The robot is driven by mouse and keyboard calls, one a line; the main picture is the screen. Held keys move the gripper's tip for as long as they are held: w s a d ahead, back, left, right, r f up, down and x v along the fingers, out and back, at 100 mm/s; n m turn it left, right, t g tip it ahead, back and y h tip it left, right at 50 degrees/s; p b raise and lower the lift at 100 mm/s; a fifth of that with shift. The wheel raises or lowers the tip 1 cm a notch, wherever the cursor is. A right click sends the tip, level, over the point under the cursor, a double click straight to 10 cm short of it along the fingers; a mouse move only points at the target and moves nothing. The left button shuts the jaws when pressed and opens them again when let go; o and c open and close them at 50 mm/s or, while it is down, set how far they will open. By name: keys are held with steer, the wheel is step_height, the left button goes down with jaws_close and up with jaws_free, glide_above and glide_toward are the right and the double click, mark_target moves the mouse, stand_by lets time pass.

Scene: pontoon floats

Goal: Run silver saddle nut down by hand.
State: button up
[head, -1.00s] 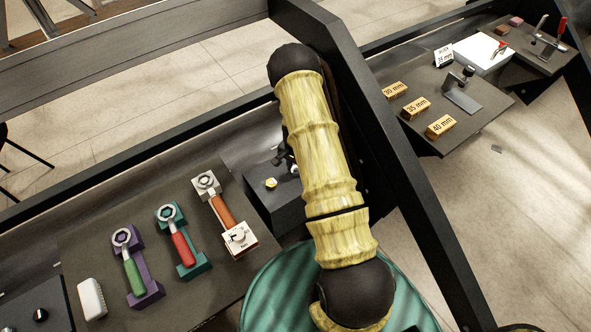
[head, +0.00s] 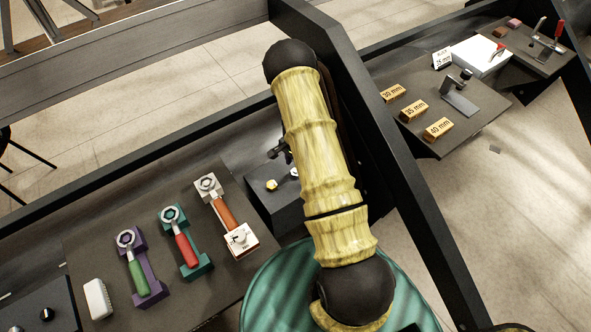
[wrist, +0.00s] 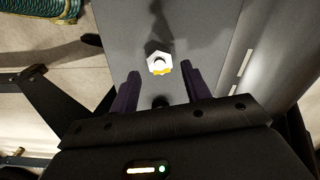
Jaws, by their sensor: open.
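The silver saddle nut (wrist: 158,61) shows in the wrist view as a pale hexagon with a dark centre, ahead of my fingertips and roughly between their lines. A gold nut-like piece (wrist: 162,71) shows just beside it, partly covered. In the head view a gold piece (head: 271,185) sits on a dark block (head: 277,208), with a small silver piece (head: 294,171) next to my arm. My gripper (wrist: 160,82) is open, its two dark fingers apart with nothing between them. In the head view my arm hides most of the gripper.
Left of the block, wrenches with orange (head: 224,213), red (head: 187,250) and green (head: 138,277) handles rest in holders. A white block (head: 97,299) lies farther left. A dark slanted beam (head: 385,135) stands close right of my arm. Labelled gauge blocks (head: 413,110) lie beyond it.

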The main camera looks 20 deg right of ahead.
steer(key=shift+r+p, duration=0.7)
steer(key=shift+r, duration=0.65)
step_height(320, 180, up, 17)
steer(key=b, duration=0.1)
steer(key=shift+r, duration=0.1)
stand_by(0.3)
steer(key=s+a+r+n+t+p, duration=0.1)
steer(key=s+a+r+n, duration=0.4)
steer(key=s, duration=0.4)
steer(key=s+a+r+n+t+p, duration=0.1)
steer(key=s+a+r+n+p, duration=0.1)
steer(key=s+a+r+n, duration=0.4)
steer(key=s+r+n, duration=0.2)
steer(key=s+r, duration=0.1)
steer(key=s, duration=0.1)
steer(key=shift+r+t, duration=0.3)
